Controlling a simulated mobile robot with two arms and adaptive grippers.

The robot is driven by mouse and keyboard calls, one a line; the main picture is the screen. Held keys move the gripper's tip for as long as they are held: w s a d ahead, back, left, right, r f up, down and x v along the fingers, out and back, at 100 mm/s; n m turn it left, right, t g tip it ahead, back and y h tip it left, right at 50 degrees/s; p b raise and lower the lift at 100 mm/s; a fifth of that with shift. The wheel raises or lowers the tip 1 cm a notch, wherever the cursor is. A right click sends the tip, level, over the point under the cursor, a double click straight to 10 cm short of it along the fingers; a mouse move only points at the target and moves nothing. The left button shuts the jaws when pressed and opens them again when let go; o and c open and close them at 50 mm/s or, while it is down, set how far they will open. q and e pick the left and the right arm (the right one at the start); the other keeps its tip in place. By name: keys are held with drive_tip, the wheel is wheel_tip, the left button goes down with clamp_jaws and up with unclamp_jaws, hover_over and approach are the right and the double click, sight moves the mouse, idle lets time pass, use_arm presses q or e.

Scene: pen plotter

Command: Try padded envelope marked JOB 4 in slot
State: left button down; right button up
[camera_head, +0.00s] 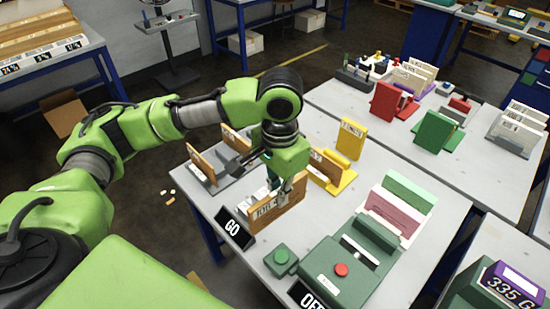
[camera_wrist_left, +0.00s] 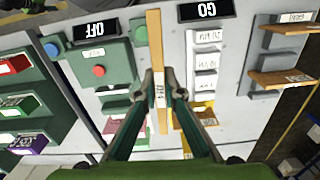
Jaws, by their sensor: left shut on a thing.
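My left gripper (camera_head: 281,188) is shut on a tan padded envelope (camera_head: 277,211), upright, low over or on the near table. Its label reads "JOB"; the number is too small to read surely. In the left wrist view the envelope (camera_wrist_left: 154,40) is edge-on between both fingertips (camera_wrist_left: 159,88). A green machine (camera_head: 335,277) with a red button and a pale slot (camera_head: 369,250) stands to its right. I cannot tell whether the envelope's lower edge touches the table. My right gripper is not in view.
A green button box (camera_head: 281,259) and a GO sign (camera_head: 234,228) are close to the envelope. A grey rack (camera_wrist_left: 257,60) and a yellow stand (camera_head: 336,182) hold other tan envelopes. A pink and green card holder (camera_head: 400,208) stands behind the machine. Small scraps lie on the floor.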

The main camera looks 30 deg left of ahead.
use_arm(q)
drive_tip(key=w+a+f+m+b, duration=0.1)
drive_tip(key=w+a+f+m, duration=0.8)
drive_tip(key=w+m, duration=0.5)
wheel_tip(320, 180, down, 3)
drive_tip(key=m, duration=0.3)
drive_tip(key=shift+w, duration=0.15)
drive_tip(key=shift+r, duration=0.15)
idle(0.5)
drive_tip(key=shift+p, duration=0.55)
drive_tip(key=shift+f, duration=0.2)
idle(0.5)
drive_tip(key=shift+f, duration=0.6)
idle(0.9)
drive_tip(key=shift+r, duration=0.1)
drive_tip(key=shift+r+p, duration=2.2)
drive_tip(key=shift+p, duration=0.15)
